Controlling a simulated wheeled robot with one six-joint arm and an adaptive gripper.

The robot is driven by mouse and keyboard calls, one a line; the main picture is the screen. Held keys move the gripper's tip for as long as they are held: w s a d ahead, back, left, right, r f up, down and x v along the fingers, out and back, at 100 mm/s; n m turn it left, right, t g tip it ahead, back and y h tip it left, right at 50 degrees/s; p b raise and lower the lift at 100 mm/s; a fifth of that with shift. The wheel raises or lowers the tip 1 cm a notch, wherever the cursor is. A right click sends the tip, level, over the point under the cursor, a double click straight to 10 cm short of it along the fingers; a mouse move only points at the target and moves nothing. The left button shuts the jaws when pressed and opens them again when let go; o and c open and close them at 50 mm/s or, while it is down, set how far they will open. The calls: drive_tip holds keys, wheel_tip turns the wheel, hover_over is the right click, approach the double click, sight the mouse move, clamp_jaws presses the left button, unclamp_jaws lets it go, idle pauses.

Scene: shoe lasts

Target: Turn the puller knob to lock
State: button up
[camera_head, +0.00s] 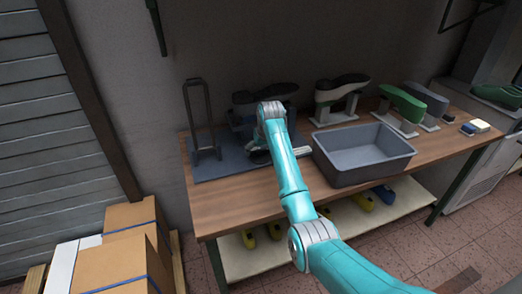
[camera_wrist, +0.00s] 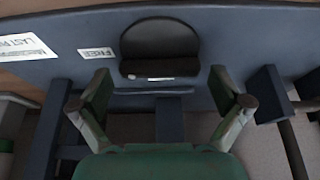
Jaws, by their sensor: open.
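In the wrist view a dark, rounded part (camera_wrist: 160,42), which looks like the puller knob, stands on a blue-grey panel (camera_wrist: 235,35). A white label reading "FREE" (camera_wrist: 97,53) is to its left. My gripper (camera_wrist: 163,86) is open, with one finger on each side below the dark part and nothing held between them. I cannot tell whether the fingers touch anything. In the head view the puller has a blue-grey base plate (camera_head: 214,170) at the left of the bench, with an upright frame (camera_head: 201,120). My arm hides the knob there.
A grey bin (camera_head: 345,170) stands on the wooden bench right of my arm. Yellow lasts lie on the shelf below. Cardboard boxes (camera_head: 120,255) stand at lower left.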

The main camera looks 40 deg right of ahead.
drive_tip(key=c, duration=0.9)
drive_tip(key=shift+n, duration=0.4)
drive_tip(key=n+y, duration=0.1)
drive_tip(key=n, duration=0.2)
drive_tip(key=shift+d+n+y, duration=0.2)
drive_tip(key=shift+n+y, duration=0.2)
drive_tip(key=n, duration=0.2)
drive_tip(key=n+y, duration=0.1)
drive_tip(key=n, duration=0.1)
drive_tip(key=shift+d+n+y, duration=0.15)
drive_tip(key=shift+n+y, duration=0.15)
drive_tip(key=n+g+y, duration=0.1)
drive_tip(key=n, duration=0.3)
drive_tip(key=shift+w+d, duration=0.1)
drive_tip(key=shift+w, duration=0.05)
drive_tip(key=shift+w+n+g+y, duration=0.1)
drive_tip(key=shift+n+g+y, duration=0.55)
drive_tip(key=shift+n, duration=1.25)
drive_tip(key=shift+n+g, duration=0.35)
drive_tip(key=shift+n, duration=0.25)
